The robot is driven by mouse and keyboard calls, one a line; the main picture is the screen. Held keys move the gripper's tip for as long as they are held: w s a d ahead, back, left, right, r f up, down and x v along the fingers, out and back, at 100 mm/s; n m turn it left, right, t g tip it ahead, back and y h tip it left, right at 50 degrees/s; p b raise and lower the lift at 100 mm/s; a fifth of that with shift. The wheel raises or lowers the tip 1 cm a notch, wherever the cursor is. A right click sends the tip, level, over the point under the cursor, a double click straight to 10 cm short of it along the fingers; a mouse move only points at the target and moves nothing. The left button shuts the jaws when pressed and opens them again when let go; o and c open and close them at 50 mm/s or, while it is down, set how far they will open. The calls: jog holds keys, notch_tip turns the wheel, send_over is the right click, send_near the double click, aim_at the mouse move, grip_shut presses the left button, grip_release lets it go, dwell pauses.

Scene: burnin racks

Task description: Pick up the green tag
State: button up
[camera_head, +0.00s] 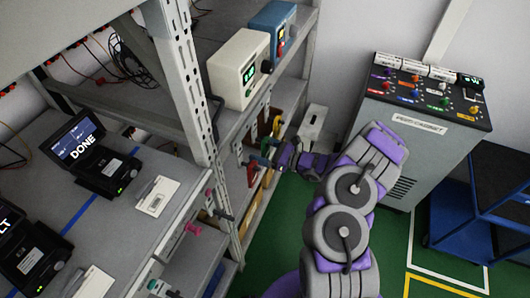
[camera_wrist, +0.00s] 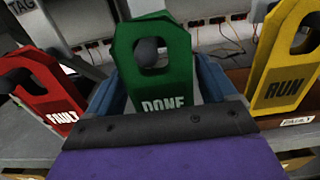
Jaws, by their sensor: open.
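The green tag (camera_wrist: 165,85), lettered DONE and with a hole near its top, stands upright in the middle of the wrist view. My gripper (camera_wrist: 160,88) is open, with a blue-grey finger on each side of the tag. I cannot tell whether either finger touches it. The tag's lower end is hidden behind my gripper's dark and purple body. In the head view the green tag (camera_head: 276,127) shows small at the rack shelf, just beyond my gripper (camera_head: 272,160).
A red FAULT tag (camera_wrist: 48,92) stands left of the green tag, and a yellow RUN tag (camera_wrist: 285,70) stands right. A rack post (camera_head: 190,80) rises at the left. A grey cabinet (camera_head: 420,125) and a blue cart (camera_head: 470,215) stand at the right.

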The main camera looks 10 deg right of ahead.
jog(key=shift+w+a, duration=0.25)
jog(key=shift+d, duration=0.15)
jog(key=shift+c, duration=0.9)
jog(key=c, duration=0.9)
jog(key=shift+o, duration=0.2)
jog(key=shift+r, duration=0.1)
